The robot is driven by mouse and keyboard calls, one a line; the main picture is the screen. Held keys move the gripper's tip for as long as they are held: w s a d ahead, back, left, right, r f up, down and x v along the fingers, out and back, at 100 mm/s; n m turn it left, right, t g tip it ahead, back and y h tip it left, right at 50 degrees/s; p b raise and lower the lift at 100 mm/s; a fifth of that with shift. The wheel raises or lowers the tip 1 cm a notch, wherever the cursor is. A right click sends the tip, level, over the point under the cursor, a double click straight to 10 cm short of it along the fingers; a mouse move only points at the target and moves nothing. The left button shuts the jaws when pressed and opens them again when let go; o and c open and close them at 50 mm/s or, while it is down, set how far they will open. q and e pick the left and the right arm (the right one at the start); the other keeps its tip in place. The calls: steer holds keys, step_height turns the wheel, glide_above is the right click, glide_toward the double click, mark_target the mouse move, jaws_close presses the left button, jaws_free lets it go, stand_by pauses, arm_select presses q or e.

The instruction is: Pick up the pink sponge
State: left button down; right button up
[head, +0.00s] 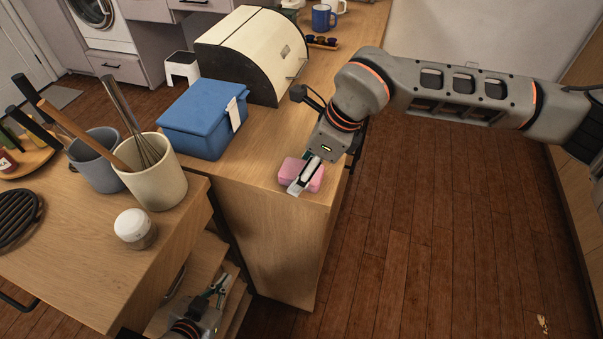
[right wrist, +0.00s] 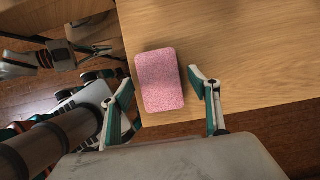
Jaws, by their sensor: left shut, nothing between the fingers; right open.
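The pink sponge (head: 315,181) lies flat on the wooden counter near its front corner. In the right wrist view the sponge (right wrist: 160,80) shows whole, lengthwise between the two fingers, with a gap on its right side. My right gripper (head: 304,178) reaches down over the sponge in the head view, open, with nothing held. Its fingers hide part of the sponge there. I cannot tell how far the fingertips are above the counter. My left gripper (head: 222,283) is low at the bottom of the head view, shut and empty, beside the lower shelves.
A blue box (head: 195,125) and a bread bin (head: 245,50) stand behind the sponge on the counter (head: 240,180). On the left, a cream utensil crock (head: 155,180) and a white-lidded jar (head: 133,228) stand on the nearer counter. The floor at right is clear.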

steer(key=c, duration=0.8)
steer(key=shift+r, duration=0.1)
steer(key=shift+r+p, duration=0.2)
steer(key=shift+p, duration=0.2)
steer(key=shift+r, duration=0.3)
step_height(320, 180, up, 19)
steer(key=shift+r+b, duration=0.2)
steer(key=shift+b, duration=0.45)
steer(key=shift+f, duration=0.1)
steer(key=c, duration=0.3)
